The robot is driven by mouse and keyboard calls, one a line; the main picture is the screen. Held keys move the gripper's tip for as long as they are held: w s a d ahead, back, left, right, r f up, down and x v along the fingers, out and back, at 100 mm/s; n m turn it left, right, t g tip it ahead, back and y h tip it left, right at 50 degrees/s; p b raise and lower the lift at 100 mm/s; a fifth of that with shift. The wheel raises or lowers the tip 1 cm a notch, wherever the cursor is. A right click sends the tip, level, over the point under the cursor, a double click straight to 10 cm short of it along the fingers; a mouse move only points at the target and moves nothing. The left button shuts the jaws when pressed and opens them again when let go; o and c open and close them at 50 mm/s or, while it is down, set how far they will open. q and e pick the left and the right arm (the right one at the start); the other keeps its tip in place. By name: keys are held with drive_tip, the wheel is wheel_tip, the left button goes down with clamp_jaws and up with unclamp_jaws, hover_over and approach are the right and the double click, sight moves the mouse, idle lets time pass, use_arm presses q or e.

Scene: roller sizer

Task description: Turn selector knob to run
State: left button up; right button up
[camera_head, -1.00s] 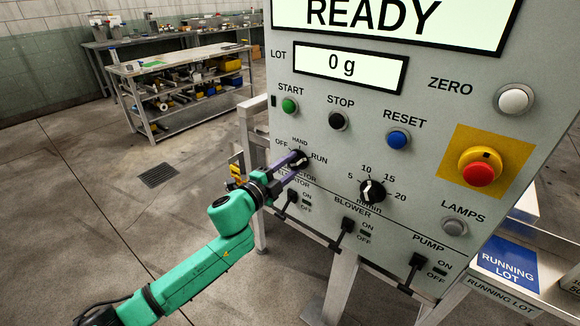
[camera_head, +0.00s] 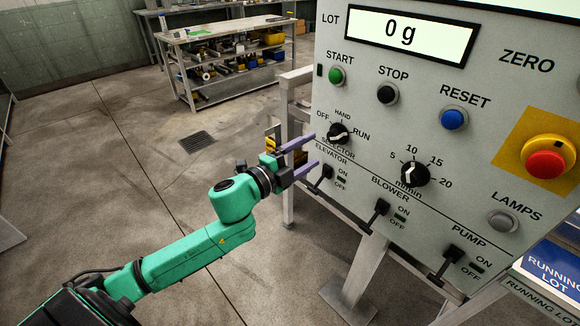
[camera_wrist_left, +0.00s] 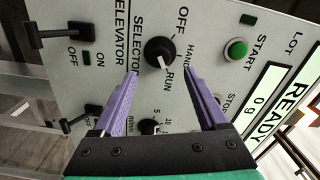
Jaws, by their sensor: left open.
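The black selector knob (camera_head: 339,133) sits on the grey panel (camera_head: 420,130), with OFF, HAND and RUN printed around it. In the left wrist view the knob (camera_wrist_left: 159,52) shows whole, its white mark pointing toward the RUN label (camera_wrist_left: 168,80). My left gripper (camera_head: 315,150) is open, its purple fingers apart and empty, left of the knob and clear of it. In the left wrist view the open fingers (camera_wrist_left: 160,72) point at the panel with the knob between and beyond their tips. My right gripper is not in view.
Start (camera_head: 337,75), stop (camera_head: 387,94) and reset (camera_head: 454,118) buttons sit above the knob. A speed dial (camera_head: 415,174) is to its right. Elevator (camera_head: 322,178), blower (camera_head: 377,212) and pump (camera_head: 445,262) switches stick out below. Open floor lies left of the panel.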

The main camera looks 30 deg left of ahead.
use_arm(q)
drive_tip(key=v, duration=0.6)
drive_tip(key=shift+s+b, duration=0.25)
drive_tip(key=shift+b, duration=0.15)
